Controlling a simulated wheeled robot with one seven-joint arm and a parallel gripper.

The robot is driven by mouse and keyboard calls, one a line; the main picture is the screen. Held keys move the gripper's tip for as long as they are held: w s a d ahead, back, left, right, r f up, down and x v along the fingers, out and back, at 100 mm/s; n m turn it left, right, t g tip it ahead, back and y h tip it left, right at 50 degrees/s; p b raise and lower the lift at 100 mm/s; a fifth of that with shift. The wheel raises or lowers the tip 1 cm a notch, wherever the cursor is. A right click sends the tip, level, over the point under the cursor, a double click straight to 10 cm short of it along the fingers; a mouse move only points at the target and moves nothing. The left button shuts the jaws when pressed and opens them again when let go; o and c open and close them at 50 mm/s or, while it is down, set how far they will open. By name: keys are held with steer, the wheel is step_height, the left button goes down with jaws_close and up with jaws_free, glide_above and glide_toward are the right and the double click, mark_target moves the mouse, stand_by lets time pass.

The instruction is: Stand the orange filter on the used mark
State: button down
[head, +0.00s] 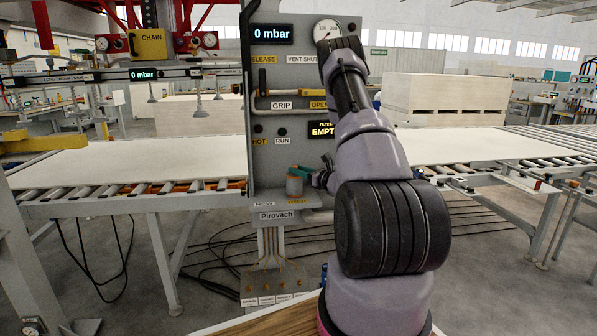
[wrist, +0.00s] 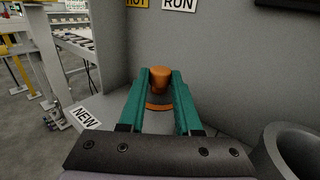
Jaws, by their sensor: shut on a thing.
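My gripper (wrist: 161,76) has two green fingers, shut on the orange filter (wrist: 160,82) at their tips. The filter looks upright in the wrist view, against the grey panel behind. An orange curved mark (wrist: 158,107) shows on the grey shelf between the fingers, nearer the camera than the filter. I cannot tell whether the filter's base touches the shelf. In the head view, my gripper (head: 302,172) is at the panel's small shelf, above an orange label (head: 297,202) too small to read. The filter is hard to make out there.
A NEW label (wrist: 86,118) lies on the shelf's left. A grey round cup (wrist: 297,152) stands close on the right. The grey panel (head: 285,100) rises behind, with GRIP and RUN labels and a display (head: 322,131) partly reading EMPTY. Roller conveyors (head: 130,187) flank it.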

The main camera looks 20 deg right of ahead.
steer(key=shift+f, duration=0.1)
steer(key=c, duration=0.6)
jaws_free()
